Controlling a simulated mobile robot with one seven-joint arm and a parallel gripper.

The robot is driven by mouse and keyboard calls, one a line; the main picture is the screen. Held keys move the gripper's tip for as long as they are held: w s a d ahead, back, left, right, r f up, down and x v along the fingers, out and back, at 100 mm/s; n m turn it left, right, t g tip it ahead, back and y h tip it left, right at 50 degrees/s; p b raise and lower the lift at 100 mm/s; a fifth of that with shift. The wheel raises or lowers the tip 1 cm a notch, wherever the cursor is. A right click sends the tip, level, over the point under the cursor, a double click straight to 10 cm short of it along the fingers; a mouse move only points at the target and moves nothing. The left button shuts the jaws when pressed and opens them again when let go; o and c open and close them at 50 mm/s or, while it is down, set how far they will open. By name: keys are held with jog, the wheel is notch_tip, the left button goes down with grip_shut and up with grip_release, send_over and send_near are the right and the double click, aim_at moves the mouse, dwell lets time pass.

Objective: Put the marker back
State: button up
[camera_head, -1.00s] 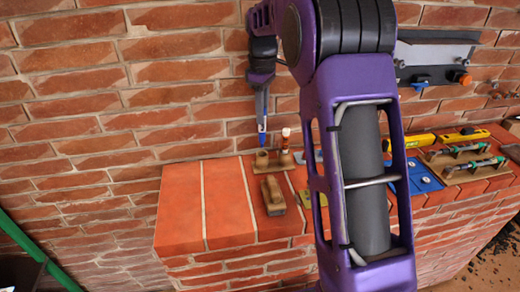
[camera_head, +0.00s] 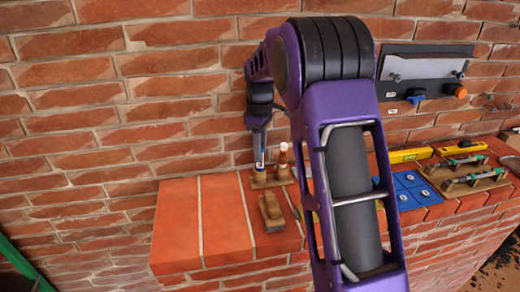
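My gripper (camera_head: 259,151) points straight down over the left part of a small wooden holder (camera_head: 271,182) on the brick ledge. It is shut on the marker (camera_head: 260,166), a slim upright thing of which only a short blue and pale lower end shows under the fingers. The marker's lower end is at the top of the holder's left part; I cannot tell whether it is inside the hole or just above it. A brown and white upright item (camera_head: 283,156) stands in the holder to the right of the marker.
A wooden block tool (camera_head: 270,211) lies in front of the holder. My arm hides the ledge right of it. Farther right are a blue panel (camera_head: 411,190), yellow levels (camera_head: 410,155) and wooden boards with handles (camera_head: 466,172). The red ledge top (camera_head: 205,220) at left is clear.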

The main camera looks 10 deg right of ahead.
jog(key=o, duration=0.3)
jog(key=shift+r, duration=0.1)
notch_tip(320, 180, up, 12)
jog(key=p, duration=0.1)
dwell(0.4)
